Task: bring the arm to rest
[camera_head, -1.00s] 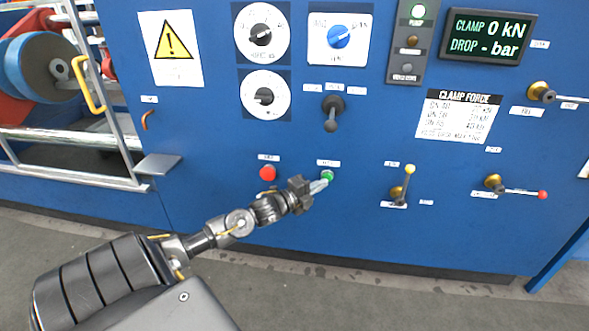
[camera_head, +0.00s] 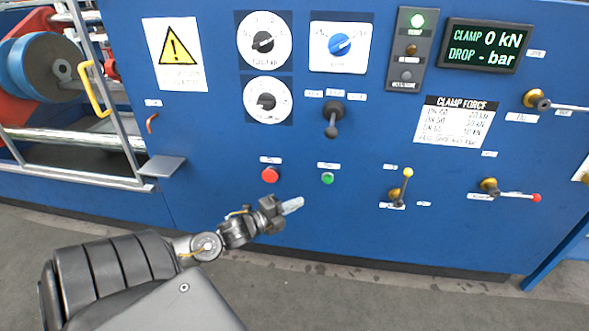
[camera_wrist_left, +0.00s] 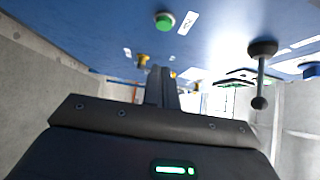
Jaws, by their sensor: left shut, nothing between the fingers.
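My left gripper (camera_head: 292,205) is shut and empty in front of the blue panel, below and between the red button (camera_head: 270,174) and the green button (camera_head: 327,178). It is apart from both buttons. In the left wrist view, the closed fingers (camera_wrist_left: 161,88) point ahead, and the green button (camera_wrist_left: 164,21) is above them on the panel. My left arm (camera_head: 205,247) comes in from the lower left, bent. My right gripper is in neither view.
The blue panel (camera_head: 220,140) carries dials, a black lever (camera_head: 332,120), a yellow-knobbed lever (camera_head: 402,187) and a red-tipped lever (camera_head: 515,194). A metal rail with a small shelf (camera_head: 163,166) stands out at left. Grey floor (camera_head: 400,300) is clear in front.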

